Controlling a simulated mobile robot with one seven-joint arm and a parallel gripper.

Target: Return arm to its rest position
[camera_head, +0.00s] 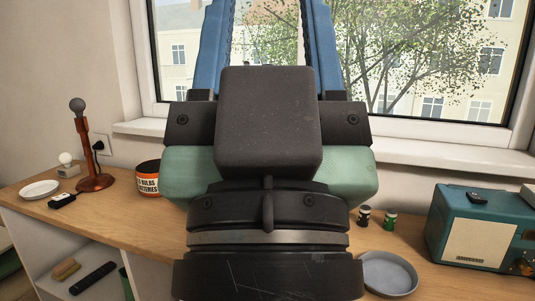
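My gripper (267,25) fills the middle of the head view, close to the camera. Its black and pale green body hides the middle of the counter. Two blue fingers reach upward in front of the window, with a wide gap between them. The window shows through this gap and I see nothing held there. The fingertips run out of the top of the picture. The rest of my arm is hidden below the picture or behind the gripper body.
The wooden counter (150,215) runs below the window (430,60). On it are a white plate (40,189), a red lamp (90,150), a labelled tin (148,182), two small jars (376,219), a grey dish (389,273) and a teal radio (480,230). Open shelves are at lower left.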

